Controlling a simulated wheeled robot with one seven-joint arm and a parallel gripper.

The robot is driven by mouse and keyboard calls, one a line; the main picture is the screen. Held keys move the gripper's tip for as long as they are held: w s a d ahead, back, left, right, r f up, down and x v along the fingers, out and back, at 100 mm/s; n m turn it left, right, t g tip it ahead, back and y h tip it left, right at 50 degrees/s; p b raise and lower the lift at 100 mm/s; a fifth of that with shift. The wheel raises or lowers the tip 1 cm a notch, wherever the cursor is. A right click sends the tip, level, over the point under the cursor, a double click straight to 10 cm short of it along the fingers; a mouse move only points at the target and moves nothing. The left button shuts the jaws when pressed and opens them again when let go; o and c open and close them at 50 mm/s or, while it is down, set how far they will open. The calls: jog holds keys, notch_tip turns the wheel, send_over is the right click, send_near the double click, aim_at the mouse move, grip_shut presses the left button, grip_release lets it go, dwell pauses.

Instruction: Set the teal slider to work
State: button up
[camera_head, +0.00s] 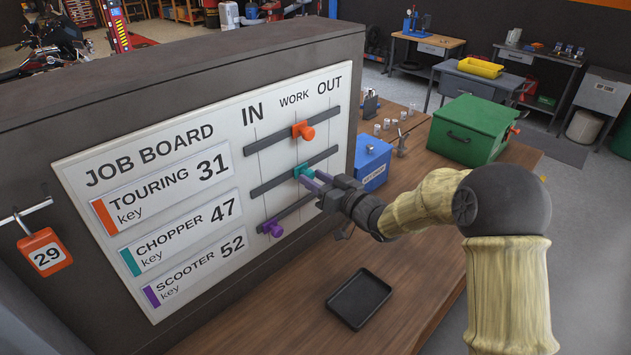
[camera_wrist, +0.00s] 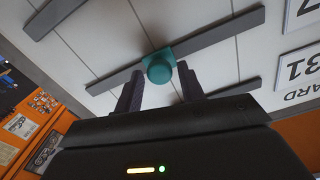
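The job board (camera_head: 190,150) stands upright with three dark slanted tracks under the labels IN, WORK and OUT. The teal slider (camera_head: 303,171) is on the middle track, on the line under WORK; in the wrist view the teal knob (camera_wrist: 159,68) sits on the middle of three thin lines. My gripper (camera_head: 314,180) is at the board in front of the teal slider. In the wrist view its two fingers (camera_wrist: 160,78) are spread, one on each side of the knob, with small gaps visible, so it is open.
The orange slider (camera_head: 303,130) is above, near the WORK line. The purple slider (camera_head: 272,228) is below, near the IN line. A black tray (camera_head: 359,299), a blue box (camera_head: 372,160) and a green box (camera_head: 469,130) stand on the wooden bench.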

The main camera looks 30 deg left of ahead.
jog(key=shift+o, duration=0.8)
jog(key=shift+s+d+f+b, duration=0.15)
jog(key=shift+d+b, duration=0.15)
jog(key=shift+d, duration=0.3)
jog(key=b+v, duration=0.5)
jog(key=v, duration=1.1)
jog(key=shift+s+d, duration=0.1)
